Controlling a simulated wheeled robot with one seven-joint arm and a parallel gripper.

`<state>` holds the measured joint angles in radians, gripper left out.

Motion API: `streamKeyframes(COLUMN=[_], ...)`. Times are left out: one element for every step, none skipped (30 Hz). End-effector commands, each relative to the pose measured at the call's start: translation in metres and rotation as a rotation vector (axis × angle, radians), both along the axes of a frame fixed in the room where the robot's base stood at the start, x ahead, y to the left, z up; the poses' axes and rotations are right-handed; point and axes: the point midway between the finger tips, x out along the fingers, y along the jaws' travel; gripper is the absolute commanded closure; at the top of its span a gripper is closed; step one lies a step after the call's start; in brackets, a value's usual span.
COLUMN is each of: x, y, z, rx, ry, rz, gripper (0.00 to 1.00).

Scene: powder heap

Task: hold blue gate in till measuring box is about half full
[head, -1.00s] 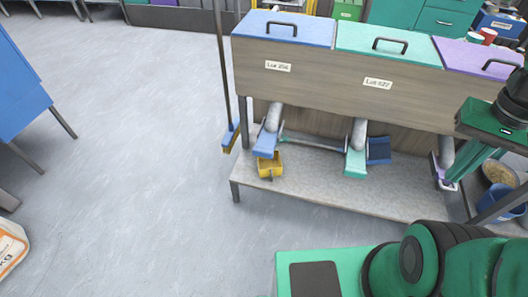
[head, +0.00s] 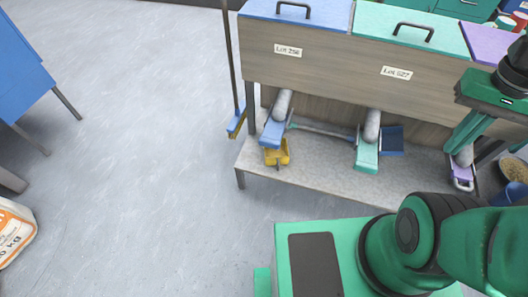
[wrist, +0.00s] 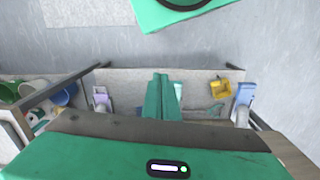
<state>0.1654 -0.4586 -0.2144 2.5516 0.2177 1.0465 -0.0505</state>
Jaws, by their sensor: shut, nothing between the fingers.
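The blue gate (head: 272,133) sits at the lower end of a grey chute under the blue-lidded bin marked Lot 256. A small yellow box (head: 277,155), which looks like the measuring box, stands on the shelf below the gate, partly hidden by it. I cannot make out any powder in it. The wrist view shows the yellow box (wrist: 221,89) beside the blue gate (wrist: 244,94), right of my fingers. My gripper (head: 455,148) is shut and empty, well right of the blue gate and apart from it. Its fingers also show in the wrist view (wrist: 161,78).
A green gate (head: 366,157) and a purple gate (head: 461,172) hang under the other bins. A dark blue scoop-like piece (head: 391,140) lies beside the green gate. A broom (head: 237,120) leans at the shelf's left end.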

Motion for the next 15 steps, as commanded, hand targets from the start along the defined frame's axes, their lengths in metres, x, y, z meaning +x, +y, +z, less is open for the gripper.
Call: streamKeyframes(x=[0.010,0.016,0.025,0.032,0.040,0.050,0.058,0.065,0.075,0.083,0.090,0.100,0.107,0.114,0.123], y=[-0.001,-0.002,-0.001,-0.001,0.001,0.002,0.004,0.006,0.010,0.013,0.016,0.020,0.024,0.029,0.034], z=[-0.004,-0.006,-0.009,-0.012,-0.015,-0.020,-0.023,-0.027,-0.032,-0.036,-0.040,-0.045,-0.050,-0.054,-0.061], rx=[-0.009,-0.017,-0.029,-0.039,-0.051,-0.066,-0.077,-0.091,-0.108,-0.122,-0.136,-0.156,-0.171,-0.186,-0.208], ry=[0.025,0.039,0.059,0.074,0.089,0.111,0.126,0.142,0.163,0.178,0.193,0.213,0.228,0.242,0.262], rz=[0.038,0.062,0.101,0.132,0.164,0.206,0.241,0.273,0.318,0.351,0.385,0.431,0.466,0.500,0.547], gripper=[1.00,1.00,1.00,1.00,1.00,1.00,1.00,1.00,1.00,1.00,1.00,1.00,1.00,1.00,1.00])
